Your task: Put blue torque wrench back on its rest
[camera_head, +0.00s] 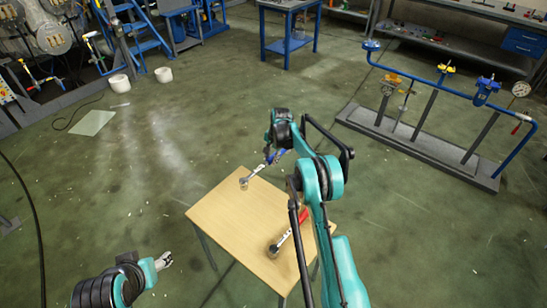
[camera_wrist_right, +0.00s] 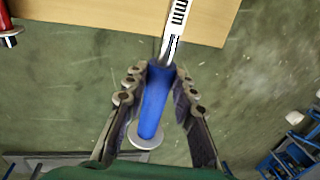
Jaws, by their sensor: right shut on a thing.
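The blue torque wrench shows its blue handle (camera_wrist_right: 154,100) between the fingers of my right gripper (camera_wrist_right: 160,82) in the right wrist view. Its silver shaft and white label (camera_wrist_right: 176,18) point over the wooden table (camera_wrist_right: 110,12). In the head view my right gripper (camera_head: 275,154) is at the table's far edge. The silver wrench head (camera_head: 244,182) is over the far left part of the tabletop; I cannot tell whether it touches. A rest for it cannot be made out. My left gripper (camera_head: 163,261) is left of the table, its finger gap too small to judge.
A red-handled wrench (camera_head: 288,235) lies on the near right part of the table (camera_head: 225,215). A blue pipe rig (camera_head: 440,88) stands at the back right. A blue workbench (camera_head: 290,8) and white buckets (camera_head: 119,84) are farther back.

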